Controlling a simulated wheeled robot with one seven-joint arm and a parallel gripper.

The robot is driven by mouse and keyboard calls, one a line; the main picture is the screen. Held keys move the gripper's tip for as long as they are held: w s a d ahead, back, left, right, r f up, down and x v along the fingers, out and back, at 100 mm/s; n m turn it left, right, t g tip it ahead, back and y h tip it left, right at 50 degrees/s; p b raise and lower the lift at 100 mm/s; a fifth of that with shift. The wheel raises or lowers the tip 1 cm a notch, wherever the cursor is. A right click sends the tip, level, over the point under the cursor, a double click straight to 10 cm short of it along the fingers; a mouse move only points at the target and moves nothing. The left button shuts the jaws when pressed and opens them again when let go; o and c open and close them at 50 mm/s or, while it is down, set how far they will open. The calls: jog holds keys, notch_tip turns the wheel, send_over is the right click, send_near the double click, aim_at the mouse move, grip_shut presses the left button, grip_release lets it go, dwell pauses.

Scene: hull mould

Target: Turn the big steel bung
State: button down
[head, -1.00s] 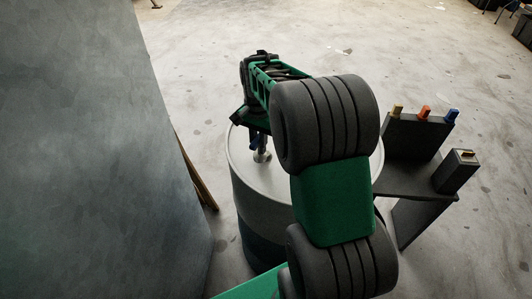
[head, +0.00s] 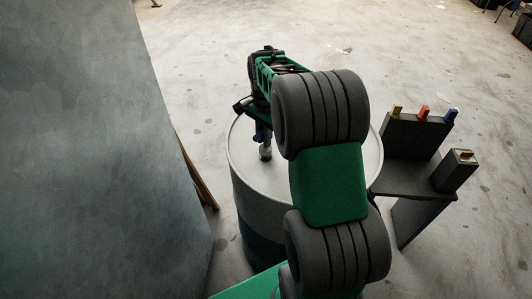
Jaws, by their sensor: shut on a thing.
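A drum (head: 240,165) with a pale lid and a dark blue lower part stands in the middle of the head view. My gripper (head: 263,137) points down over the left part of its lid, with blue showing at its fingers. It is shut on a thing. A short grey steel piece (head: 265,153) shows right below the fingers, at the lid. I cannot tell whether this is the big steel bung itself or a tool on it. My arm hides much of the lid's right side.
A dark rack right of the drum bears yellow (head: 397,111), orange (head: 423,114) and blue (head: 450,116) topped pieces. A separate dark block (head: 455,175) stands nearer. A large grey wall (head: 90,150) fills the left. Open floor (head: 320,35) lies behind.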

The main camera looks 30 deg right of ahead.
jog(key=shift+f+b, duration=0.7)
jog(key=shift+f, duration=0.4)
dwell(0.3)
jog(key=m, duration=0.5)
jog(key=shift+w+p, duration=0.15)
jog(key=shift+p, duration=0.15)
jog(key=m, duration=0.5)
jog(key=shift+w+m, duration=0.1)
jog(key=shift+m, duration=0.3)
jog(key=m, duration=0.5)
jog(key=shift+w+d+p, duration=0.1)
jog(key=shift+d+p, duration=0.05)
jog(key=shift+p, duration=0.25)
jog(key=m, duration=0.4)
jog(key=shift+d+m, duration=0.15)
jog(key=shift+m, duration=0.25)
jog(key=shift+r+p, duration=1.65)
jog(key=shift+r, duration=0.85)
